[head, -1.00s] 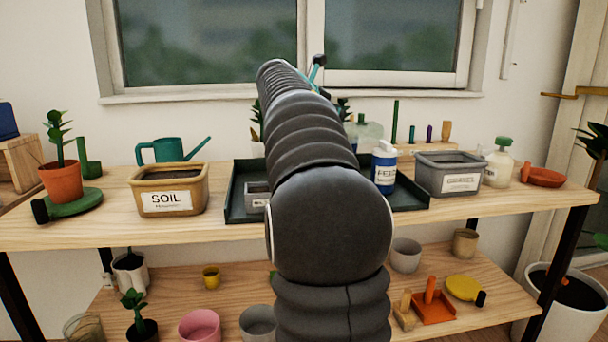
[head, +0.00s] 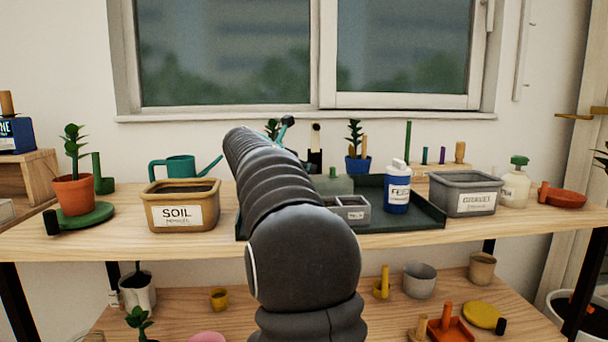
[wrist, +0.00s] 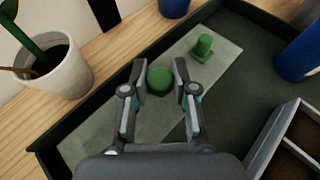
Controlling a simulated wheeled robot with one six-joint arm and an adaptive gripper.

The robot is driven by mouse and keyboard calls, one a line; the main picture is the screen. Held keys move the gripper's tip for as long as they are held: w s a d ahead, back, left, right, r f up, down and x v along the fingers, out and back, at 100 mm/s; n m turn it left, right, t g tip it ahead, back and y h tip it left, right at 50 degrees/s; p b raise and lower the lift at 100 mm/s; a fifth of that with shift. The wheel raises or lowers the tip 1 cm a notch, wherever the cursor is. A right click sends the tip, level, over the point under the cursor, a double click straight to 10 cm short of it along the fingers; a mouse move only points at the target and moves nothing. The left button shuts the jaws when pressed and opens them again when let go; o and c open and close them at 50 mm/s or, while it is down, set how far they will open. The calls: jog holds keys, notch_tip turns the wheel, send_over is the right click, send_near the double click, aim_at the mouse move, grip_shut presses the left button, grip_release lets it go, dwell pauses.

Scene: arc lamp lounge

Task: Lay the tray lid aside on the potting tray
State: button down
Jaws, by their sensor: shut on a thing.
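The tray lid (wrist: 120,128) is a flat, pale grey-green, see-through plate with two green knobs. In the wrist view my gripper (wrist: 160,82) is shut on the nearer knob; the other knob (wrist: 203,48) stands free. The lid lies flat over the floor of the dark green potting tray (wrist: 80,112), at its left side; I cannot tell if it touches. The potting tray also shows in the head view (head: 425,212), where my arm hides its left part and my fingers. The small grey seed tray (head: 350,208) stands uncovered, its compartments (wrist: 300,140) brown inside.
The blue and white feed bottle (head: 397,188) stands at the potting tray's right. The soil tub (head: 182,208) is left of it, the grey gravel tub (head: 468,195) right. A white pot (wrist: 55,75) stands just outside the rim. A blue pot (head: 357,165) is behind.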

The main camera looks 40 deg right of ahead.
jog(key=shift+f, duration=0.4)
jog(key=c, duration=0.9)
grip_release()
jog(key=shift+r, duration=0.1)
jog(key=shift+s+a+r, duration=0.1)
jog(key=shift+a+r, duration=0.1)
jog(key=shift+a, duration=0.1)
jog(key=p+v, duration=0.1)
jog(key=v, duration=1)
jog(key=shift+a, duration=0.15)
